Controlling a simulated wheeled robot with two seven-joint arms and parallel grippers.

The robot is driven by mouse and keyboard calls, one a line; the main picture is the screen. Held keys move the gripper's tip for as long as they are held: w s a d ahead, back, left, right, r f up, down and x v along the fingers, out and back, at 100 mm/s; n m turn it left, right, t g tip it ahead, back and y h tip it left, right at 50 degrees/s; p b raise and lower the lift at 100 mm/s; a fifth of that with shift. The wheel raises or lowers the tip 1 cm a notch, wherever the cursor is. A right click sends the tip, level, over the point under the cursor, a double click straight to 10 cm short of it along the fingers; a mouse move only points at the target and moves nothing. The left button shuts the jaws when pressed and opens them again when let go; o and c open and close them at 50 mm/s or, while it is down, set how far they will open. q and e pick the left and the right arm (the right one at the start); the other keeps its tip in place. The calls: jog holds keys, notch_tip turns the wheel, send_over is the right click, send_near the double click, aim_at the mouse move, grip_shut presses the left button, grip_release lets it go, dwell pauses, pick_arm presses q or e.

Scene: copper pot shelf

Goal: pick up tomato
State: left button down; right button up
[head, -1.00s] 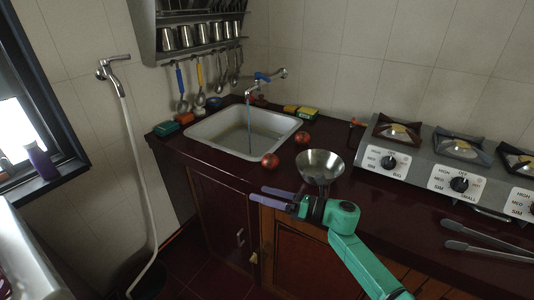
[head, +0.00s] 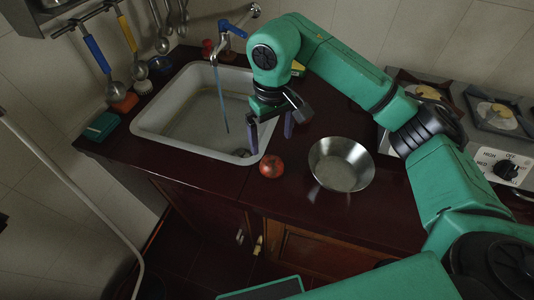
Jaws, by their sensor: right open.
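A red tomato (head: 271,166) rests on the dark red counter (head: 220,180), between the sink's front right corner and the metal bowl. My right gripper (head: 271,132) points down just behind the tomato, over the sink's right edge. Its two purple fingers are apart, with nothing seen between them. The fingers look clear of the tomato. My left gripper is not in view. A second tomato seen earlier does not show now; my right arm covers that area.
A metal bowl (head: 341,165) stands close to the right of the tomato. The white sink (head: 165,142) with its blue-handled tap (head: 231,28) is at left. The stove (head: 500,165) is at right. Ladles hang at the upper left.

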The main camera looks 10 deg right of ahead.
aim_at(272, 161)
jog(key=f, duration=0.1)
jog(key=s+f+p, duration=0.1)
jog(key=f, duration=0.1)
jog(key=shift+s+f, duration=0.15)
jog(key=shift+f, duration=0.1)
jog(key=f+p, duration=0.1)
jog(key=f, duration=0.1)
jog(key=f+p, duration=0.1)
jog(key=f, duration=0.1)
jog(key=f+p, duration=0.1)
jog(key=f, duration=0.1)
jog(key=shift+w+d+f, duration=0.1)
jog(key=shift+w+f, duration=0.25)
jog(key=shift+f, duration=0.2)
jog(key=shift+w, duration=0.1)
jog(key=c, duration=1.3)
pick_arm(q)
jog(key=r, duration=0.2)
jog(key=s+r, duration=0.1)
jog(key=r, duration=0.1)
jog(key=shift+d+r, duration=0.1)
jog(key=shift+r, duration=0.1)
pick_arm(e)
jog(key=shift+o, duration=0.2)
